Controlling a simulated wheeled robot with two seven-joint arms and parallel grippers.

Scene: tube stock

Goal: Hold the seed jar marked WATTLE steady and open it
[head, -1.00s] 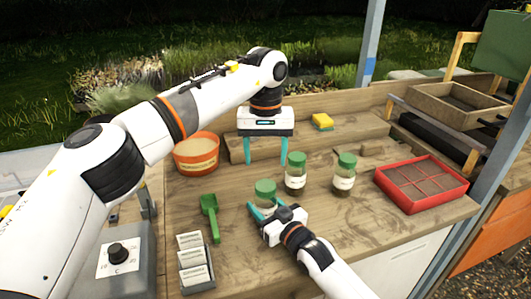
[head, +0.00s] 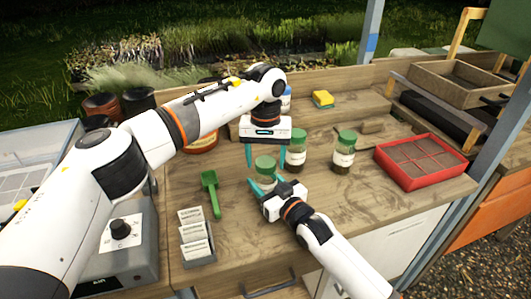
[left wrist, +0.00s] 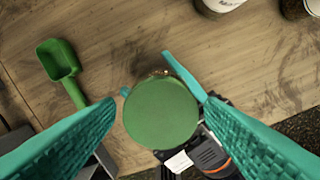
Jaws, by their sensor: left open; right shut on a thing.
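A glass jar with a green lid (head: 265,164) stands on the bench. My right gripper (head: 266,184) is shut around its body from the front. My left gripper (head: 265,160) points down from above, open, its teal fingers to either side of the lid in the head view. In the left wrist view the round lid (left wrist: 161,112) lies between the open fingers of my left gripper (left wrist: 162,106), with no clear contact. The right gripper's fingers show beneath the lid. The held jar's label is mostly hidden and I cannot read its name.
Two more green-lidded jars stand close behind to the right, one (head: 298,150) nearer and one (head: 344,152) farther. A green scoop (head: 211,192) and a seed packet rack (head: 197,240) are at left. A red tray (head: 420,163) sits at right. The bench's front right is clear.

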